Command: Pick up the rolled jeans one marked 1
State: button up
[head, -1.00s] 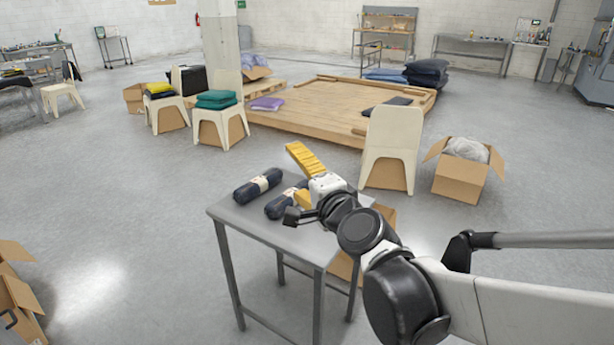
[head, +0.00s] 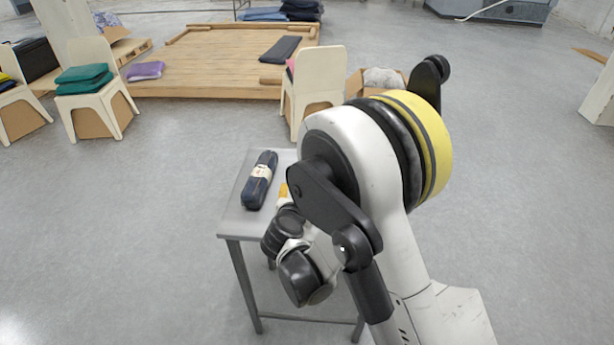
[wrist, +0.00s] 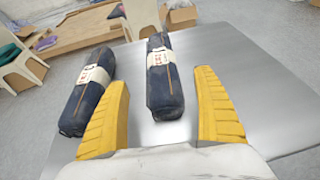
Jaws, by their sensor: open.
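Two dark blue rolled jeans with white paper bands lie side by side on a small grey metal table (head: 240,222). In the wrist view the left roll (wrist: 84,100) lies outside my left finger, close beside it. The right roll (wrist: 164,92) lies ahead, lined up with the gap between my yellow fingers. The bands carry red and dark marks, too small to read surely as numbers. My gripper (wrist: 160,82) is open and empty. In the head view one roll (head: 258,182) shows on the table; my arm hides the other and most of my gripper, leaving a bit of yellow finger.
A cream chair (head: 318,85) stands just behind the table, with a cardboard box (head: 358,84) beside it. A low wooden platform (head: 200,62) lies further back. Chairs with folded teal cloth (head: 82,73) stand at left. The right part of the tabletop (wrist: 235,65) is bare.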

jog(key=shift+w+d+f, duration=0.1)
jog(key=shift+w+f, duration=0.2)
jog(key=b+x, duration=0.4)
jog(key=x, duration=0.6)
jog(key=shift+d+r, duration=0.15)
jog(key=c, duration=1.5)
